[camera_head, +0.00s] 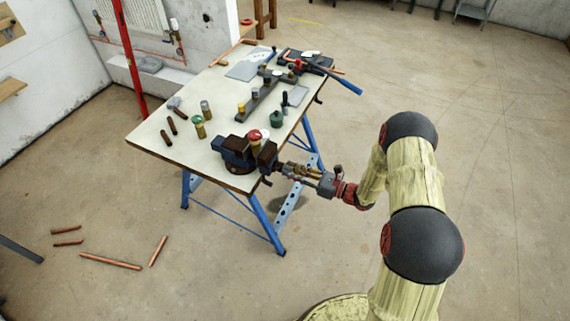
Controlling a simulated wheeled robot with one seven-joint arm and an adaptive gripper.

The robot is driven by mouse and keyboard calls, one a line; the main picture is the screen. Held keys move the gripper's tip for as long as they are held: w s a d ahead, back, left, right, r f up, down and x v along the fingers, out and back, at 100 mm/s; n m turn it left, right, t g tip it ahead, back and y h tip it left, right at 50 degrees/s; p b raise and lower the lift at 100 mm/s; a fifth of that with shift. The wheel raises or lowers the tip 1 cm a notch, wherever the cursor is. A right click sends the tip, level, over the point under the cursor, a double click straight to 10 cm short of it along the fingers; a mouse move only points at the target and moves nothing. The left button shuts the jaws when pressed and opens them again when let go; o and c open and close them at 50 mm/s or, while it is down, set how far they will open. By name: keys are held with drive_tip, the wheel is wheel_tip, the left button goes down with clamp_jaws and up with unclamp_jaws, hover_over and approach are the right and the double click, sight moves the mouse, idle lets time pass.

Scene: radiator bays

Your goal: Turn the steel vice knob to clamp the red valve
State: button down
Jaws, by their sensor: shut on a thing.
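The vice (237,152) is a dark brown and blue block at the near right corner of the workbench. The red valve (254,135) has a red top and a pale body, and stands upright between the vice jaws. I cannot tell how tightly the jaws sit against it. My gripper (283,168) reaches in from the right, roughly level, at the outer end of the vice screw. It is shut on the steel vice knob, which is mostly hidden by the fingers.
The workbench (160,135) has blue legs (265,220). It carries several cylindrical fittings, a green-topped one (198,122), a dark green pot (277,118) and a blue-handled tool (345,85). Copper pipes (110,262) lie on the floor at left. The floor at right is clear.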

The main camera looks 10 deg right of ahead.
drive_tip(key=m+p, duration=0.1)
drive_tip(key=m, duration=0.2)
drive_tip(key=shift+s, duration=0.1)
drive_tip(key=shift+d+f+m+p, duration=0.15)
drive_tip(key=shift+m+p, duration=0.25)
drive_tip(key=shift+m, duration=0.4)
drive_tip(key=c, duration=1.7)
unclamp_jaws()
